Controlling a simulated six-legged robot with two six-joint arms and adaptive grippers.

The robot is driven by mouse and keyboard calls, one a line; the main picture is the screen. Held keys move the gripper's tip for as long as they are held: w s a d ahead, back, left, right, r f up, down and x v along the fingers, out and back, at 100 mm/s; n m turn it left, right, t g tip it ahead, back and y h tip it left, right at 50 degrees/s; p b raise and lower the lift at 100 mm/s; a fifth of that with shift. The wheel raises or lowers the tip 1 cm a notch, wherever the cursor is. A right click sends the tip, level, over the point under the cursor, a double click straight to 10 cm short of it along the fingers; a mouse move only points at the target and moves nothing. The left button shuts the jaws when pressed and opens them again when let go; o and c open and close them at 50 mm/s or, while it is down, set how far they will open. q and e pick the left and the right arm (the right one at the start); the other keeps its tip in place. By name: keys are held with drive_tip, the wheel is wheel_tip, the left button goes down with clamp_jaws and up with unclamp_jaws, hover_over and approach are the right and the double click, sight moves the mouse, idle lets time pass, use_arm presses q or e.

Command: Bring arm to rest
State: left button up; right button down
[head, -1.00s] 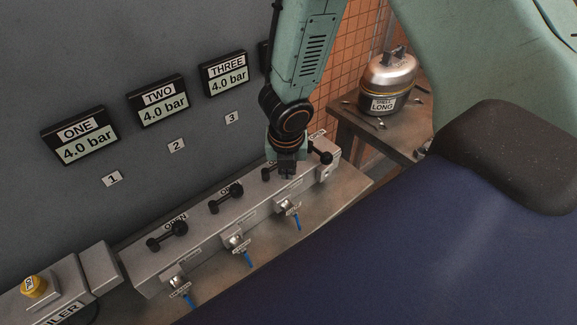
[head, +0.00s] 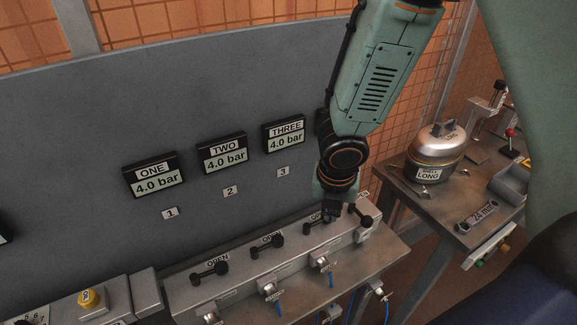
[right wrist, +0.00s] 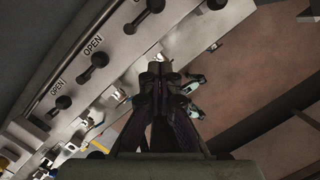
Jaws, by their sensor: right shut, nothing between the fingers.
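My right arm comes down from the top of the head view. Its gripper (head: 331,214) is dark, shut and empty, over the metal valve manifold (head: 235,291) near its right part. It covers part of the third black valve handle. In the right wrist view the gripper's fingers (right wrist: 158,72) are together with nothing between them, and the manifold (right wrist: 120,62) runs diagonally past them. Black handles stand beside "OPEN" labels, among them the first handle (head: 209,273) and the second handle (head: 266,246). My left gripper is not in view.
Displays ONE (head: 153,176), TWO (head: 222,153) and THREE (head: 284,134) on the grey panel (head: 70,140) each read 4.0 bar. A metal pot marked LONG (head: 436,150) stands on a side table (head: 415,202) at the right. A yellow button (head: 88,298) is at lower left.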

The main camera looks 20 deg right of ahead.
drive_tip(key=s+a+f+m+g+y+b, duration=0.15)
drive_tip(key=s+a+f+m+b, duration=0.3)
drive_tip(key=s+f+m, duration=0.5)
drive_tip(key=s+a+f+m+g+y+b, duration=0.15)
drive_tip(key=s+a+f+m+b, duration=0.35)
drive_tip(key=f, duration=0.7)
drive_tip(key=s+d+f+m+b, duration=0.2)
drive_tip(key=s+f+m+b, duration=0.2)
drive_tip(key=f+m, duration=0.2)
drive_tip(key=s+d+f+m+t+h+b, duration=0.1)
drive_tip(key=s+d+f+m+b, duration=0.2)
drive_tip(key=m, duration=0.5)
wheel_tip(320, 180, down, 3)
drive_tip(key=s+b, duration=0.1)
drive_tip(key=s, duration=0.1)
drive_tip(key=shift+s+f+m, duration=0.15)
drive_tip(key=shift+s+m, duration=0.15)
drive_tip(key=shift+m, duration=0.05)
drive_tip(key=shift+s, duration=0.1)
drive_tip(key=shift+a, duration=0.1)
